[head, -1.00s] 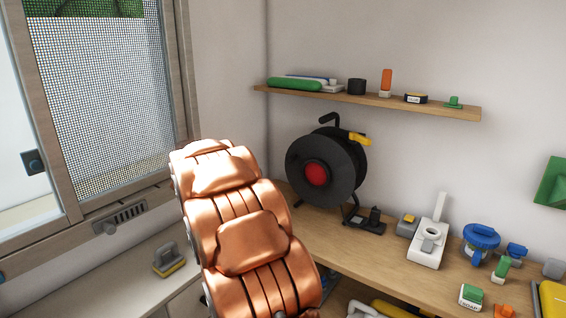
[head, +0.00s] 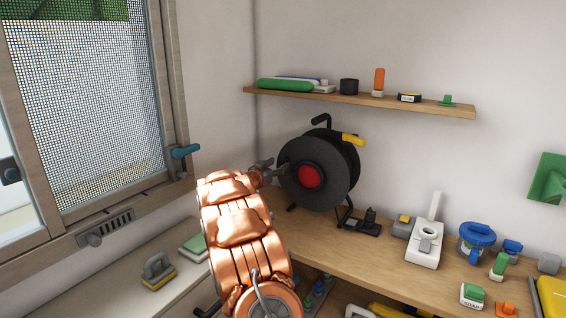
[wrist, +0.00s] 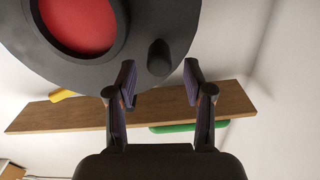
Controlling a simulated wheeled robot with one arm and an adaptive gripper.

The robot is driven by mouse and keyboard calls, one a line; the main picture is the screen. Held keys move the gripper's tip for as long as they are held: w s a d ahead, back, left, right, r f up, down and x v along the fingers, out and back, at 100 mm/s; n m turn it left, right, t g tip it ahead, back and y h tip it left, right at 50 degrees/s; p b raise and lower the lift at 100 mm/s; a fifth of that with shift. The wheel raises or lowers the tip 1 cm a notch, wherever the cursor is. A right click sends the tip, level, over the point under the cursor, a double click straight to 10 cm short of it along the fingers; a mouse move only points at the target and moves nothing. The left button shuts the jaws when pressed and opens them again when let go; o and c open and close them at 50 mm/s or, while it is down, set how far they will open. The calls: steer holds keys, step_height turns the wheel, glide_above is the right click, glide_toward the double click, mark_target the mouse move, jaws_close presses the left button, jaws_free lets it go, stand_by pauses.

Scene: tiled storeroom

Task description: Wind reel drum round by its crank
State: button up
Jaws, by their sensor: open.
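The reel drum (head: 338,172) is a black disc with a red hub (head: 309,176), upright in a black stand on the wooden counter. In the wrist view the drum face (wrist: 120,68) and red hub (wrist: 78,22) fill the upper left. A dark stubby crank knob (wrist: 158,55) sticks out near the drum's rim. My gripper (wrist: 160,70) is open, with one fingertip on either side of the knob; contact cannot be told. In the head view my gripper (head: 267,170) is at the drum's left edge, and the knob cannot be made out there.
A yellow grip (head: 353,139) sits at the reel's upper right. A wooden shelf (head: 430,106) with small items hangs above. A black plug-like object (head: 368,222) and a white fixture (head: 426,245) stand right of the reel. The mesh window (head: 85,100) is at left.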

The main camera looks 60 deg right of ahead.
mark_target(280, 164)
steer(key=shift+w+d, duration=0.1)
steer(key=shift+d, duration=1.9)
jaws_close()
